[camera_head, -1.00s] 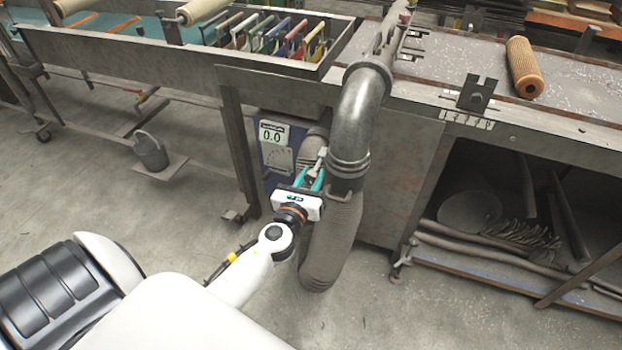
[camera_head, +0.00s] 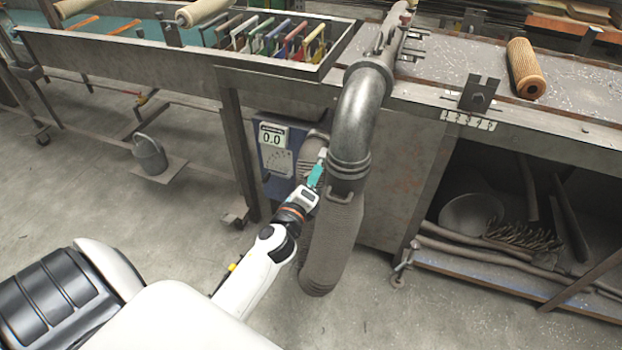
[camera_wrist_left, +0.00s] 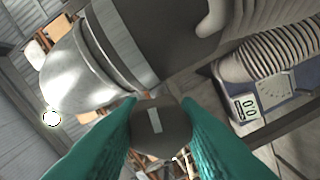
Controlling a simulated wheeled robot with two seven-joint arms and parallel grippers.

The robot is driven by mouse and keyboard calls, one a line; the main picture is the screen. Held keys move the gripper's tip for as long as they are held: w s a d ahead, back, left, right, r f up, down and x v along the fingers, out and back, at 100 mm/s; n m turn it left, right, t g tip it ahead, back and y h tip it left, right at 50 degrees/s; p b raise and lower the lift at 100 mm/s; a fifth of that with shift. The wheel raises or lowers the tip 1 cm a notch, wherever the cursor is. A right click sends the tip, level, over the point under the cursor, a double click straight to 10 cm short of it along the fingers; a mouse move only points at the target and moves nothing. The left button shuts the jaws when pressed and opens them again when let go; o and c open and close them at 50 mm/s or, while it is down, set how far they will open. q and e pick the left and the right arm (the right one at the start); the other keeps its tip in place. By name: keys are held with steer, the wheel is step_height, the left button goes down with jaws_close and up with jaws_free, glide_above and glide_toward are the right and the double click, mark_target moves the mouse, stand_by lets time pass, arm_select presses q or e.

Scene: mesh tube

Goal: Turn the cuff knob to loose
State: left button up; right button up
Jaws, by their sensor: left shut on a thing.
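The metal pipe (camera_head: 360,108) bends down into a ribbed hose (camera_head: 332,245), with a banded cuff (camera_head: 349,165) at the joint. My left gripper (camera_head: 318,172) is at the left side of the cuff, its teal fingers seen nearly edge-on. In the left wrist view, the fingers (camera_wrist_left: 157,115) are shut on the dark round cuff knob (camera_wrist_left: 155,128), which has a pale bar mark on its face. The pale cuff band (camera_wrist_left: 128,48) passes just beyond the knob. In the head view, the fingers mostly hide the knob. My right gripper is not in view.
A blue gauge box (camera_head: 275,150) reading 0.0 stands left of the hose; its display (camera_wrist_left: 244,107) shows in the wrist view too. The steel bench (camera_head: 400,200) is right behind the pipe. A grey bucket (camera_head: 150,152) stands left. The floor at front left is open.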

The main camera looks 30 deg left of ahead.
arm_select(q)
steer(key=n, duration=0.4)
steer(key=shift+n, duration=0.4)
steer(key=n+p, duration=0.1)
steer(key=n, duration=0.4)
steer(key=shift+p, duration=0.3)
steer(key=n+p, duration=0.2)
steer(key=n, duration=0.3)
steer(key=shift+n, duration=0.4)
steer(key=n+p, duration=0.2)
steer(key=n, duration=0.4)
steer(key=shift+p, duration=0.3)
steer(key=n+p, duration=0.1)
steer(key=n, duration=0.3)
steer(key=shift+n, duration=0.4)
steer(key=n+p, duration=0.1)
steer(key=n, duration=0.2)
steer(key=shift+f+n, duration=0.1)
steer(key=shift+n, duration=0.3)
steer(key=n, duration=0.8)
steer(key=shift+n, duration=0.5)
